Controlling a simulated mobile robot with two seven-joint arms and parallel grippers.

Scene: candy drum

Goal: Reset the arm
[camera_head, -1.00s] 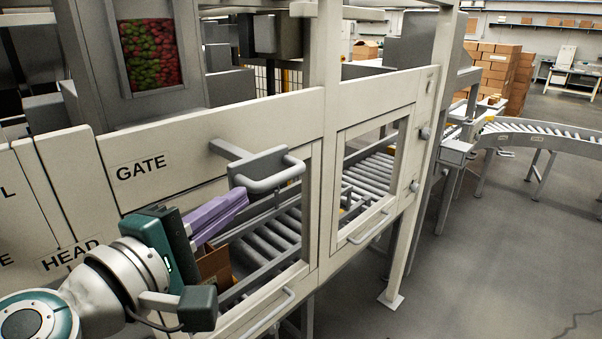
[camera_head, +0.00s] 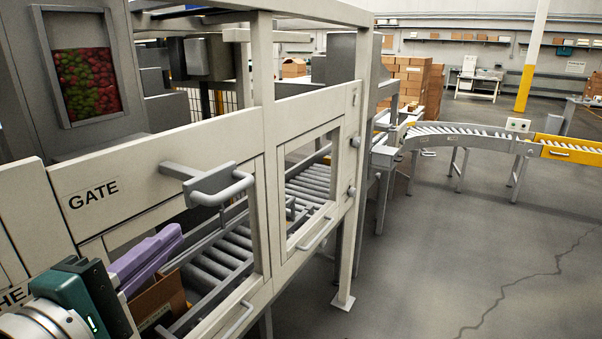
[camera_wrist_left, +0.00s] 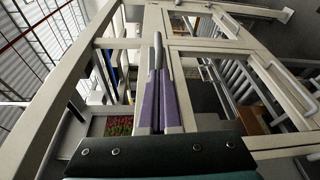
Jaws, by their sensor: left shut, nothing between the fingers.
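My left gripper (camera_head: 176,234) has purple fingers and a dark green body. It is at the lower left of the head view, its fingers shut and empty. The fingertips are below and left of the grey handle (camera_head: 215,184) on the panel marked GATE (camera_head: 94,195), apart from it in the picture. In the left wrist view the purple fingers (camera_wrist_left: 160,78) lie together, with a grey bar (camera_wrist_left: 157,50) in line beyond them. My right gripper is in neither view.
An open brown carton (camera_head: 160,303) sits below my left gripper by the rollers (camera_head: 222,252). The cream machine frame (camera_head: 262,140) is close to the arm. A curved roller conveyor (camera_head: 460,136) stands at the back right. The grey floor (camera_head: 440,260) on the right is clear.

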